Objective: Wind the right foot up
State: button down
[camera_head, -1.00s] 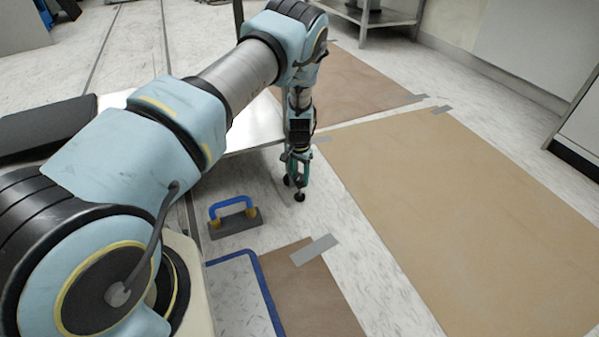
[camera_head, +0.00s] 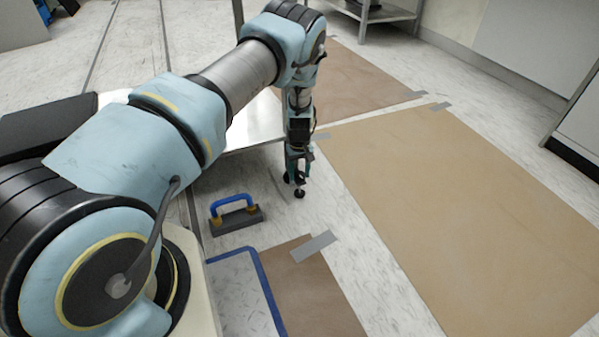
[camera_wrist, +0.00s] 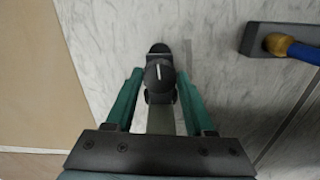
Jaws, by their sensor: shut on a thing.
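A dark round foot knob (camera_wrist: 160,76) with a white mark lies between the green fingers of my gripper (camera_wrist: 160,84) in the wrist view. My gripper is shut on it. In the head view my gripper (camera_head: 297,172) points down beside the front right corner of a low silver platform (camera_head: 262,131). Two small black round parts show under the fingers, the lower one (camera_head: 299,193) close to the floor. The fingers hide part of the foot, so how far it is wound cannot be told.
A grey block with a blue handle (camera_head: 232,201) lies on the floor left of my gripper. Brown floor sheets (camera_head: 455,175) with grey tape lie to the right. A blue-edged metal plate (camera_head: 238,285) is in front. Bare floor surrounds the foot.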

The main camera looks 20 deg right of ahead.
jog(key=n, duration=0.4)
jog(key=shift+n, duration=0.3)
jog(key=n, duration=0.3)
jog(key=shift+d+n, duration=0.1)
jog(key=shift+n, duration=0.2)
jog(key=n, duration=0.8)
jog(key=shift+n, duration=0.3)
jog(key=shift+w, duration=0.1)
jog(key=shift+c, duration=1.3)
grip_release()
jog(key=shift+r, duration=0.1)
